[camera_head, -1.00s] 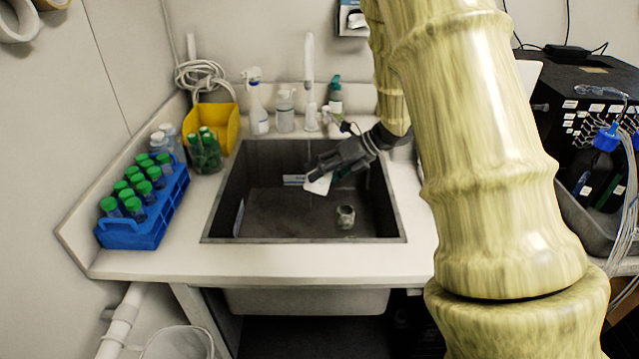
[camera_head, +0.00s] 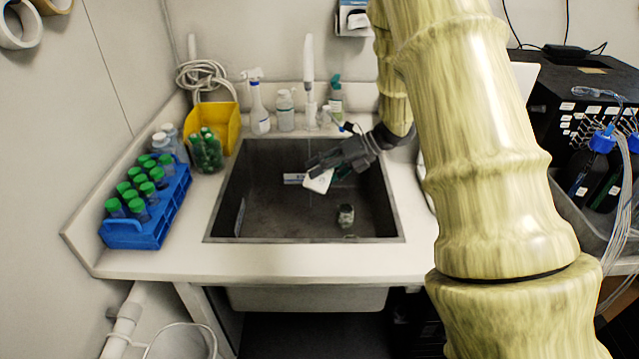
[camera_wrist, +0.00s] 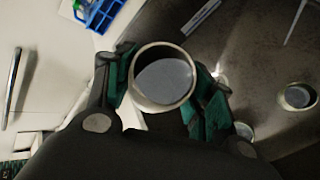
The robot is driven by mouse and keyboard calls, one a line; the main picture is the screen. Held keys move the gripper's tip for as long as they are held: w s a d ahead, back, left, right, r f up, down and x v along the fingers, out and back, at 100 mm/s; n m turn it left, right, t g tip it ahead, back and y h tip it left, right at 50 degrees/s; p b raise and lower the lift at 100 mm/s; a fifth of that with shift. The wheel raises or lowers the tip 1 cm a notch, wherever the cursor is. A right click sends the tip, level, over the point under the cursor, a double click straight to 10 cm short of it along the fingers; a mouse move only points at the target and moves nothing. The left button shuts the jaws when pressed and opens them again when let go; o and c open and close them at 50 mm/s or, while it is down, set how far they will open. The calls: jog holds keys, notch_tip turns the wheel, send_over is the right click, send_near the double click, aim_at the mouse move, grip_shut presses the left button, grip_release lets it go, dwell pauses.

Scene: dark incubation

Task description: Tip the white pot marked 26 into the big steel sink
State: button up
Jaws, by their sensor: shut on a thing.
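A white pot (camera_head: 319,182) is held in my gripper (camera_head: 328,162) over the big steel sink (camera_head: 265,215). In the head view it looks tilted, and I cannot read a number on it. In the wrist view, the pot (camera_wrist: 140,100) sits between the two green-padded fingers of my gripper (camera_wrist: 163,82), with its round mouth towards the camera. A grey surface fills the inside of the mouth; I cannot tell if it is contents or the bottom. The fingers are shut on the pot's sides.
A small pot (camera_head: 346,214) stands on the sink floor. A blue rack (camera_head: 135,235) of green-capped tubes, a yellow bin (camera_head: 222,125) and a spray bottle (camera_head: 259,118) stand on the counter around the sink. The counter's front strip is clear.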

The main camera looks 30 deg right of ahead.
jog(key=shift+r+p, duration=0.15)
jog(key=shift+p, duration=0.15)
jog(key=shift+r+y, duration=0.1)
jog(key=shift+y, duration=0.2)
jog(key=shift+w+d+m+y+p, duration=0.1)
jog(key=shift+m+y+p, duration=0.25)
jog(key=shift+p, duration=0.2)
jog(key=shift+g, duration=0.3)
jog(key=shift+r+m+y+p, duration=0.15)
jog(key=shift+m+y+p, duration=0.2)
jog(key=shift+d+y, duration=0.15)
jog(key=shift+y, duration=0.15)
jog(key=shift+r, duration=0.1)
